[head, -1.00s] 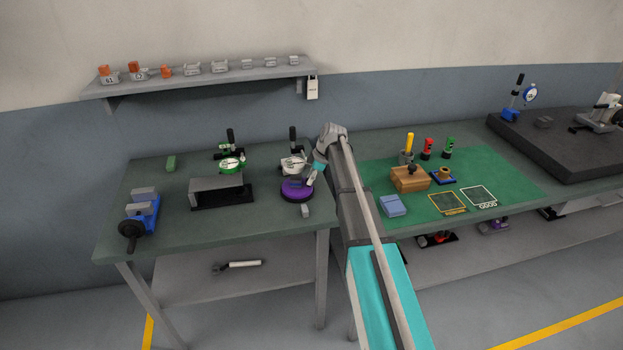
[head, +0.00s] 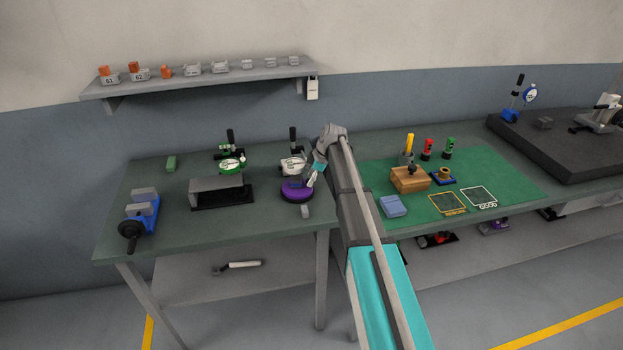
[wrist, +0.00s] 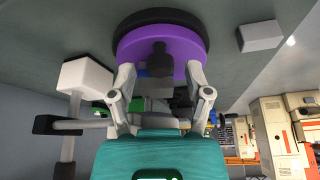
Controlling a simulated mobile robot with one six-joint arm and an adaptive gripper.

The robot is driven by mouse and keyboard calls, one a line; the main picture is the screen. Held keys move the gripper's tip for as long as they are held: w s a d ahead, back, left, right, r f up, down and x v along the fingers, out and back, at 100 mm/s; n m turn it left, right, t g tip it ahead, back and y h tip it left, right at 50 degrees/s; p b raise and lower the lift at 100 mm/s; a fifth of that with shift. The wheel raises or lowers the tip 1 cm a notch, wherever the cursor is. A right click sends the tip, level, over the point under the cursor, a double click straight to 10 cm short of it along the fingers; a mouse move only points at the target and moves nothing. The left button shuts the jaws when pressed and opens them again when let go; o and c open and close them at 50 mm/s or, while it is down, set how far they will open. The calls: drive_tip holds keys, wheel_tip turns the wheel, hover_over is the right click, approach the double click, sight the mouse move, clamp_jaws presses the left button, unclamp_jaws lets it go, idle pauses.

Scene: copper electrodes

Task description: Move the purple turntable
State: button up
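The purple turntable (head: 297,190) is a round purple disc on a black base, on the left workbench near its right end. In the wrist view the purple disc (wrist: 185,46) fills the top middle, with a dark post (wrist: 159,60) standing in front of it. My gripper (wrist: 160,72) is open, its two fingers spread wide on either side of the post, with gaps showing. In the head view my gripper (head: 311,180) is at the turntable's right edge. Whether a fingertip touches the disc cannot be told.
A small grey block (head: 305,211) lies just in front of the turntable. A white-faced dial gauge on a stand (head: 292,165) is close behind it. A grey bridge on a black plate (head: 218,190) stands to the left. Bare bench lies between the plate and the turntable.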

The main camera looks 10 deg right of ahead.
drive_tip(key=shift+s+r, duration=0.1)
drive_tip(key=shift+s, duration=0.05)
drive_tip(key=c, duration=0.4)
drive_tip(key=shift+s+d+m, duration=0.1)
drive_tip(key=shift+s+m, duration=0.25)
drive_tip(key=shift+m, duration=0.05)
clamp_jaws()
drive_tip(key=shift+s+d+r+m+p, duration=0.3)
drive_tip(key=shift+s+d+m+p, duration=0.25)
drive_tip(key=shift+s, duration=0.2)
drive_tip(key=s+a+f+m+h, duration=0.1)
drive_tip(key=s+m, duration=0.5)
drive_tip(key=s, duration=0.9)
drive_tip(key=s+a+f+m+g+h+b, duration=0.1)
drive_tip(key=s+a+m+h, duration=0.2)
drive_tip(key=s+m, duration=0.4)
drive_tip(key=s+a, duration=0.1)
drive_tip(key=s, duration=0.7)
drive_tip(key=shift+s, duration=0.25)
drive_tip(key=shift+a+f, duration=0.1)
drive_tip(key=shift+a, duration=0.15)
